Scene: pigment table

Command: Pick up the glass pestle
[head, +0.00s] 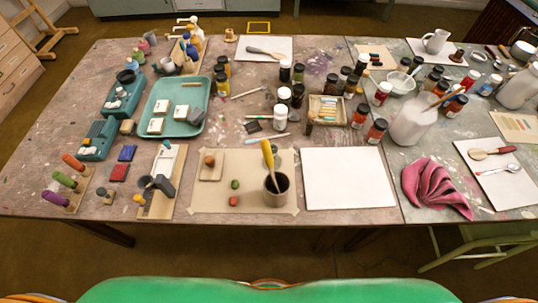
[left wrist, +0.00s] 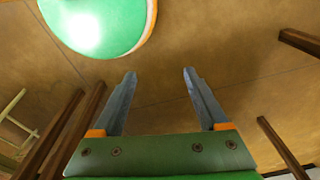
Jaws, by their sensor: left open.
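No pestle that is clearly glass can be made out in the head view. A yellow-handled tool (head: 267,153) leans in a dark-mouthed cup or mortar (head: 276,197) on a taped beige sheet near the table's front edge; its lower end is hidden inside. A small grey and dark tool (head: 163,186) stands on a narrow wooden board (head: 154,211) left of that sheet. My left gripper (left wrist: 158,76) is open and empty in the left wrist view, over the brown floor and away from the tabletop objects. Neither gripper shows in the head view.
The paint-stained table (head: 330,221) is crowded with jars at the back. A teal tray (head: 198,128) stands at left, a blank white sheet (head: 348,178) at front centre, and a pink cloth (head: 435,188) and white jug (head: 412,124) at right. Table legs show around my left gripper.

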